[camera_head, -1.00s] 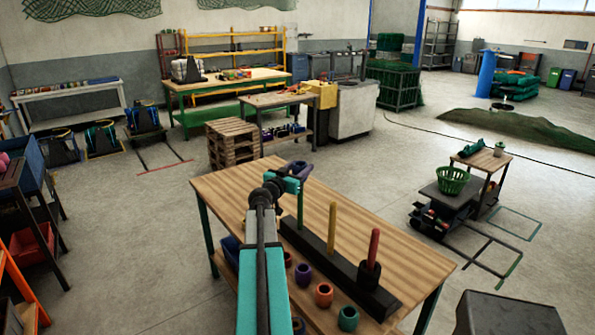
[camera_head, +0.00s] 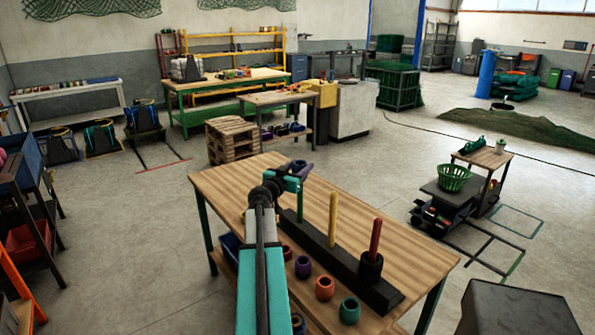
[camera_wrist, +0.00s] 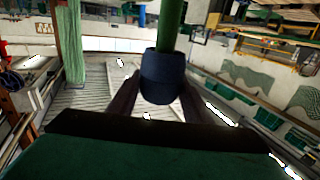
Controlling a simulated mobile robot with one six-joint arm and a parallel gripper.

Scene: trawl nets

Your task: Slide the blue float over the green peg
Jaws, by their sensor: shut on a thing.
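The blue float (camera_wrist: 162,80), dark navy, sits between the two fingers of my gripper (camera_wrist: 158,100) in the wrist view. My gripper is shut on it. The green peg (camera_wrist: 170,25) meets the float's rim in that view; I cannot tell whether it enters the bore or passes behind. In the head view the float (camera_head: 300,166) is at the upper end of the green peg (camera_head: 300,204), with my gripper (camera_head: 294,176) there too. The peg stands upright on a black base bar (camera_head: 330,258), its lower part bare.
A bare yellow peg (camera_head: 333,218) and a red peg (camera_head: 375,237) with a black float (camera_head: 370,268) stand on the same bar. Loose purple (camera_head: 303,267), orange (camera_head: 324,289) and teal (camera_head: 349,311) floats lie in front. The wooden tabletop (camera_head: 410,255) is clear at right.

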